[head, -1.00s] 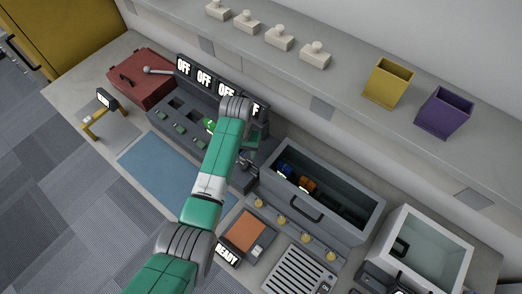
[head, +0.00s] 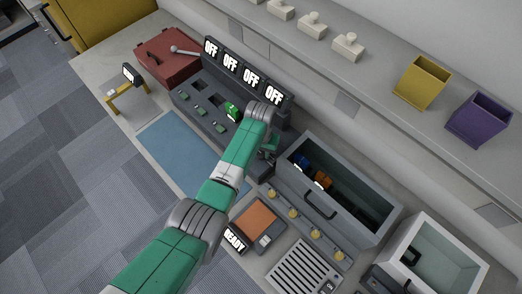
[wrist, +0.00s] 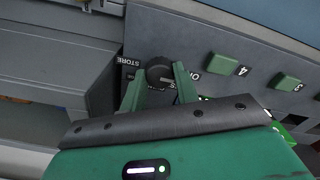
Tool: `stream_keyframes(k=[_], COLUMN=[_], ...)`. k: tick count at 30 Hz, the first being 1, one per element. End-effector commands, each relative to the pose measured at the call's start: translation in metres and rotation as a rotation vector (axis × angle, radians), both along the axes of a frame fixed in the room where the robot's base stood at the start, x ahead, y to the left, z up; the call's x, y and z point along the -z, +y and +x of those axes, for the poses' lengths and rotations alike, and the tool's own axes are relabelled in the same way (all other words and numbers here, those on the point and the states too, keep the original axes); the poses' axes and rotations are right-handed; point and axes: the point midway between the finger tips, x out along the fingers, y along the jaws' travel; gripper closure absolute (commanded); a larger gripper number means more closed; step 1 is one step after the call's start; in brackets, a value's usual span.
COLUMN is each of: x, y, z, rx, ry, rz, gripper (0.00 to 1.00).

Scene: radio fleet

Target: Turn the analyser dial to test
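The dial (wrist: 158,70) is a round black knob with a pale pointer line, seen in the wrist view on a grey panel. The pointer is toward the lower right of the picture. A label reading STORE is left of it. Another label to its right is partly covered by a finger. My gripper (wrist: 160,82) has its two green fingers apart, one on each side of the dial. They are close to the knob, and I cannot tell whether they touch it. In the head view my gripper (head: 269,147) hides the dial.
A charger bank (head: 205,100) with several OFF displays and a green radio (head: 233,112) stands beside my gripper. A grey open bin (head: 340,185) is to its right. A READY scale (head: 257,222) and blue mat (head: 180,150) lie in front. A shelf runs above.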

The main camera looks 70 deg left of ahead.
Motion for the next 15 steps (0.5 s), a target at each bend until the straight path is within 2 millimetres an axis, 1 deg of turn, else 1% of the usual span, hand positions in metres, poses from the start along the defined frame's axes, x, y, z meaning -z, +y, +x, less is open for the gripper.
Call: stream_keyframes(k=[8,15], x=[-0.0001,-0.0002], y=[-0.0001,-0.0001], z=[-0.0001,0.0002], rx=[0.018,0.138], ry=[0.000,0.000], rz=[0.000,-0.001], gripper=[0.92,0.92])
